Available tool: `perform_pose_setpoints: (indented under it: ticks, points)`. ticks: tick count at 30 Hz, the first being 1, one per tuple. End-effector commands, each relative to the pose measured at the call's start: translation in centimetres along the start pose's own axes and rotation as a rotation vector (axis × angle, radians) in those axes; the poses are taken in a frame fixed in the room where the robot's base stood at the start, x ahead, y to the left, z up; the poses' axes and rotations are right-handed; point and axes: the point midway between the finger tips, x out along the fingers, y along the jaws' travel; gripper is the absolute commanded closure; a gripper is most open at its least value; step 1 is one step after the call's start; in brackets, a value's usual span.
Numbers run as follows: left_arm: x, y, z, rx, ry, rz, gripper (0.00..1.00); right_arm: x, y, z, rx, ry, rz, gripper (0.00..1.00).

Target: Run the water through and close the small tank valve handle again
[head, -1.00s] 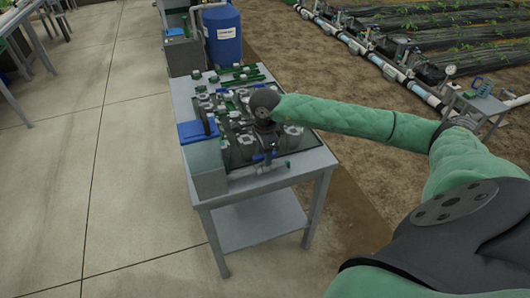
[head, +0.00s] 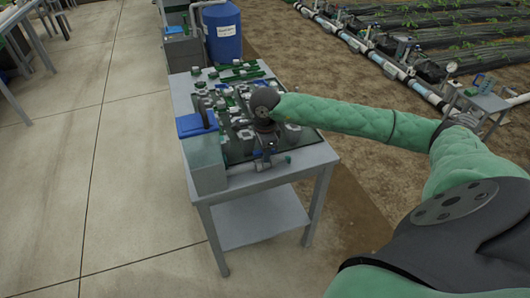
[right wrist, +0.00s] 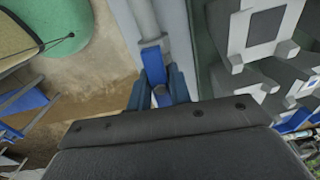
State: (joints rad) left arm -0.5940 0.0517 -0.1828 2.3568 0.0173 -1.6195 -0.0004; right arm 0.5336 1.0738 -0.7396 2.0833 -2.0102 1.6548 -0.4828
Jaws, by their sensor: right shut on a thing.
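The small tank (head: 206,164) is a pale box with a blue lid part at the front left of the grey skid table. A blue valve handle (right wrist: 152,60) shows in the right wrist view on a pale pipe. My right gripper (right wrist: 163,93) is shut on this handle, with a finger on each side of it. In the head view, my right gripper (head: 264,150) reaches down over the table's front edge and hides most of the valve. I cannot tell the handle's exact angle there. No water flow shows. My left gripper is out of view.
The grey table (head: 285,172) carries several grey and green fittings close behind my gripper. A blue barrel (head: 222,35) stands behind it. Concrete floor (head: 120,180) is clear on the left. Pipework and planted beds lie at the right back.

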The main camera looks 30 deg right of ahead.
Motion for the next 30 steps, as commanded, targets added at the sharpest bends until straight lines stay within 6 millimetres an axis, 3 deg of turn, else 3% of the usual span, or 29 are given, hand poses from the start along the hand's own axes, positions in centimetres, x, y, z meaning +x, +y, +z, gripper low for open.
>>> perform_pose_setpoints:
  ticks: [30]
  points:
    - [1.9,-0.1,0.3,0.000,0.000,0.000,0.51,0.1,0.1,0.1,1.026,0.001,0.002,1.00]
